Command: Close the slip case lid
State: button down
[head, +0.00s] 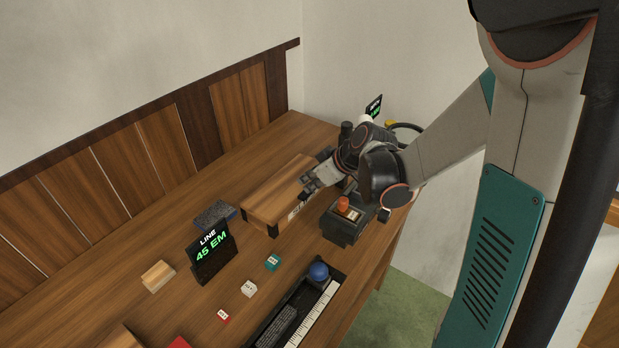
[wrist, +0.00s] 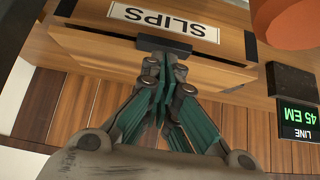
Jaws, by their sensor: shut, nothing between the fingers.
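The slip case (head: 272,192) is a long wooden box with dark corner pieces on the bench. Its wooden lid lies over the top in the head view, looking nearly flat. In the wrist view, where the case appears upside down, its front has a SLIPS label (wrist: 165,22) and a dark catch or handle (wrist: 163,46). My gripper (head: 308,185) is over the case's right front part. Its closed fingertips (wrist: 162,60) are empty, close to the dark piece; contact is unclear.
A dark device with an orange knob (head: 343,203) stands just right of the case. A LINE 45 EM display (head: 211,252) stands front left. A panelled wall closes the back.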

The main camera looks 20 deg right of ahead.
dwell(0.3)
jog(key=shift+s+d+f+b, duration=0.1)
jog(key=shift+s+f+b, duration=0.1)
jog(key=shift+f+b, duration=0.4)
jog(key=shift+s+d+f+b, duration=0.1)
jog(key=shift+s+f+b, duration=0.1)
jog(key=shift+f+b, duration=0.35)
